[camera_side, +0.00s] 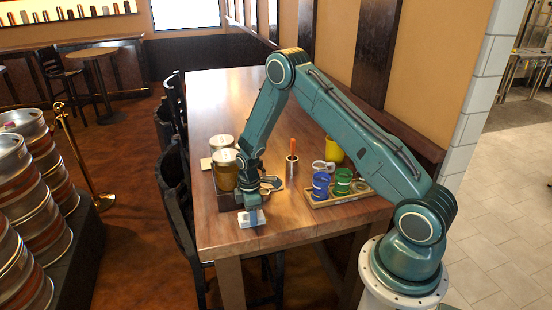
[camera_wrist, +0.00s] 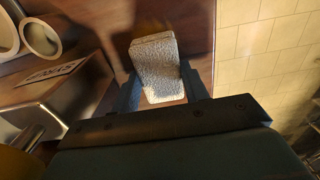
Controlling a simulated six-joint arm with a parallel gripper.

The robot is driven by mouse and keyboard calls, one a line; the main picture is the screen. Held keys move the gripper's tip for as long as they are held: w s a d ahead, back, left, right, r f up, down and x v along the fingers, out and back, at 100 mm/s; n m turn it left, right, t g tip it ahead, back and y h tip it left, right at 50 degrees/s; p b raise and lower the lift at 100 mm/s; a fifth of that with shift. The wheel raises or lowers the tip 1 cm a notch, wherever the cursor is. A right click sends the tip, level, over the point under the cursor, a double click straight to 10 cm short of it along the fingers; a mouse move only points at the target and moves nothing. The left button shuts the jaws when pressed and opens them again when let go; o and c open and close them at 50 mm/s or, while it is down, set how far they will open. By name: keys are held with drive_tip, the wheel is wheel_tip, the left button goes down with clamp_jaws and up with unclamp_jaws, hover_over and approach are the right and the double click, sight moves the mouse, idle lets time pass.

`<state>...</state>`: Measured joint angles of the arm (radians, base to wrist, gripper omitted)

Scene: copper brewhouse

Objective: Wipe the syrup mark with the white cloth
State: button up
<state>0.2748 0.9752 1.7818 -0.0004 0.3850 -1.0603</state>
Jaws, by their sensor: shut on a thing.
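The white cloth (camera_side: 246,219) is a small, pale, folded block near the front edge of the wooden table (camera_side: 300,228). My gripper (camera_side: 252,212) is above it and shut on it. In the wrist view the textured cloth (camera_wrist: 156,68) sits between the two fingers of my gripper (camera_wrist: 160,88). The cloth is low over the tabletop; I cannot tell whether it touches the wood. I cannot make out the syrup mark clearly in either view.
A dark box with amber jars (camera_side: 224,178) stands just behind my gripper. To the right are a metal cup (camera_side: 291,170) with an orange-handled tool and a wooden tray (camera_side: 340,199) with blue and green cups. The table front edge is close; bare wood lies between cloth and tray.

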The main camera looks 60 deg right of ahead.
drive_tip(key=shift+s+d, duration=2.2)
drive_tip(key=shift+w+a, duration=3.85)
drive_tip(key=shift+s+d, duration=3.75)
drive_tip(key=shift+s, duration=0.05)
wheel_tip(320, 180, up, 8)
